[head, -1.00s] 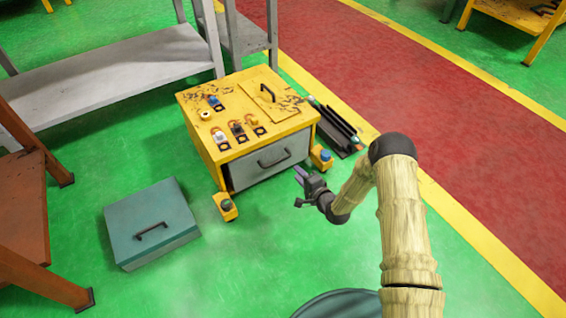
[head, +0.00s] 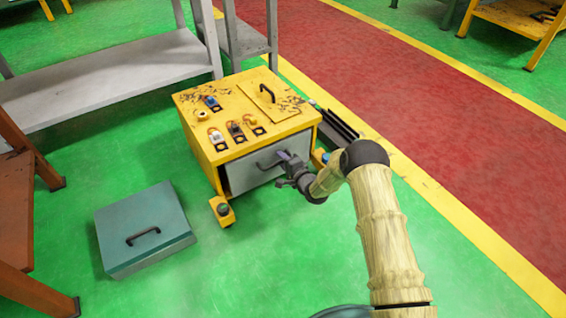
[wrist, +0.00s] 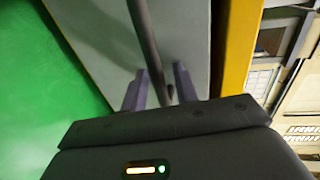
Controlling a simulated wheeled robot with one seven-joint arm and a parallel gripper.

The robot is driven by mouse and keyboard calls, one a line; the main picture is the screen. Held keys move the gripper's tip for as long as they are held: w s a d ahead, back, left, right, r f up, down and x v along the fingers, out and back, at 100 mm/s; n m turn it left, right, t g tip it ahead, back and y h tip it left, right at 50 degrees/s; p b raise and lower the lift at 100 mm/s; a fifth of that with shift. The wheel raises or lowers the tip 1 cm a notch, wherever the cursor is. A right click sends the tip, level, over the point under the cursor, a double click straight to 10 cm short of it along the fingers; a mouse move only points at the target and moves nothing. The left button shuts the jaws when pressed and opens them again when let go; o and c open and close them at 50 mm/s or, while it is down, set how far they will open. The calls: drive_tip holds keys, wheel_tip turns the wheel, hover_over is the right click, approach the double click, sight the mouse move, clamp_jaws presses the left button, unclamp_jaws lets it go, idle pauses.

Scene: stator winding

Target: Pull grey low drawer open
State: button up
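The grey low drawer (head: 243,177) is the front of a yellow cabinet (head: 229,151) and looks closed. Its dark handle (head: 264,164) is partly hidden by my gripper (head: 283,157), which is at the handle's right part. In the wrist view the drawer front (wrist: 185,30) fills the middle. The handle bar (wrist: 146,30) runs down between the two purple fingers of my gripper (wrist: 162,74). The fingers stand apart with space beside the bar, so the gripper looks open around the handle and not clamped.
A teal box (head: 146,228) with a handle lies on the green floor at left. Small parts sit on the cabinet top. Yellow feet (head: 223,211) stick out at the cabinet's base. Dark rods (head: 338,126) lie to its right. The floor before the drawer is clear.

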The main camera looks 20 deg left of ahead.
clamp_jaws()
drive_tip(key=shift+d, duration=0.1)
drive_tip(key=f+p+v, duration=0.2)
drive_tip(key=p+v, duration=0.4)
drive_tip(key=v, duration=0.5)
drive_tip(key=s+f+p+v, duration=0.1)
drive_tip(key=p+v, duration=0.5)
drive_tip(key=v, duration=0.6)
drive_tip(key=shift+d+f+p, duration=0.35)
drive_tip(key=shift+d+f, duration=0.1)
drive_tip(key=shift+f, duration=0.4)
drive_tip(key=shift+s, duration=0.1)
unclamp_jaws()
